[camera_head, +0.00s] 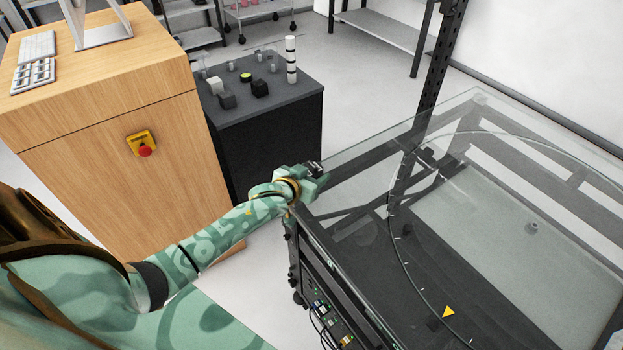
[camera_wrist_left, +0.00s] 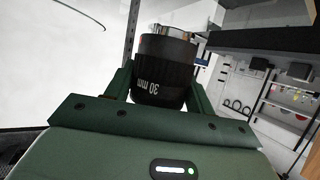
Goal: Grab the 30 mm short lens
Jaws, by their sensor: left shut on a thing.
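The 30 mm short lens (camera_wrist_left: 164,75) is a black cylinder with a silver metal rim and white "30 mm" lettering, seen in the left wrist view. My left gripper (camera_wrist_left: 160,90) is shut on it, with one green finger on each side. In the head view my left gripper (camera_head: 318,172) is at the near left corner of the glass-topped turntable (camera_head: 380,150), with a small dark part of the lens showing at its tip. I cannot tell its exact height over the glass. My right gripper is not in view.
A dark grey cabinet (camera_head: 290,103) at the back carries several small cylinders, dark blocks and a tall black-and-white stack (camera_head: 291,60). A wooden cabinet (camera_head: 80,130) with a red emergency button (camera_head: 144,149) stands left. A small grey piece (camera_head: 531,228) shows on the turntable's right; most glass is clear.

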